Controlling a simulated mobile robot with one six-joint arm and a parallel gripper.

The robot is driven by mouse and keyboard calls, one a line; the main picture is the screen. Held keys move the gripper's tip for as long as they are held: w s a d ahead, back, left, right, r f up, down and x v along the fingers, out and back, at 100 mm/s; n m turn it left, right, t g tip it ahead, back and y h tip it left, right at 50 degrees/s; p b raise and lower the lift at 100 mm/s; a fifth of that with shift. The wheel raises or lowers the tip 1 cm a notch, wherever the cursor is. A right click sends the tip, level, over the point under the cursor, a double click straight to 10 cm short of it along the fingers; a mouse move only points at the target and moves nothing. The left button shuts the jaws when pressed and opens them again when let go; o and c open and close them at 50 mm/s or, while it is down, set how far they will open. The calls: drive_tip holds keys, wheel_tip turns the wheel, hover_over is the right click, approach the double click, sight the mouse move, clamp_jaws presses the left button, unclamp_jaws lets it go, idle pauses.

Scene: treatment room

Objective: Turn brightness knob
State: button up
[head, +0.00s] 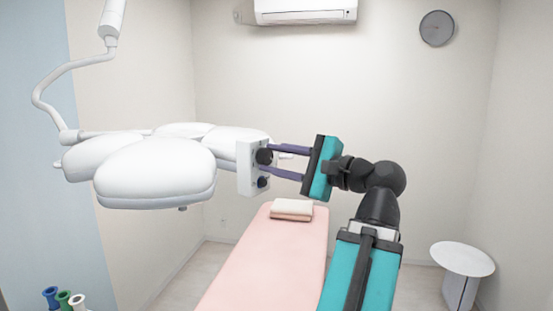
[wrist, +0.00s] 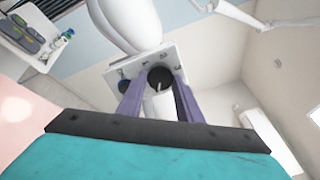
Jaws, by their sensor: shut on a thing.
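A white surgical lamp with several rounded heads (head: 155,170) hangs at the left in the head view. A white control box (head: 247,168) on its right side carries two black knobs, an upper one (head: 264,156) and a lower one (head: 263,182). I see no label telling which is for brightness. My gripper (head: 266,159) reaches in from the right, its purple fingers shut on the upper knob. In the wrist view this larger knob (wrist: 160,76) sits between the fingertips, and the other knob (wrist: 125,87) is just left of them, partly hidden by a finger.
A pink treatment bed (head: 265,265) with folded towels (head: 292,210) lies below my arm. A round white side table (head: 462,260) stands at the right. Coloured bottles (head: 63,298) show at the lower left. The lamp arm (head: 50,85) comes down at the upper left.

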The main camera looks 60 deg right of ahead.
idle(0.3)
drive_tip(key=o, duration=1)
drive_tip(key=shift+s, duration=0.2)
drive_tip(key=shift+s+a+b, duration=0.25)
drive_tip(key=shift+s+b, duration=0.65)
drive_tip(key=shift+s, duration=1.35)
drive_tip(key=shift+s+a+b, duration=0.25)
drive_tip(key=shift+s+b, duration=0.65)
drive_tip(key=shift+s, duration=1.3)
drive_tip(key=shift+s+a+b, duration=0.25)
drive_tip(key=shift+s+b, duration=0.65)
drive_tip(key=shift+s, duration=1.35)
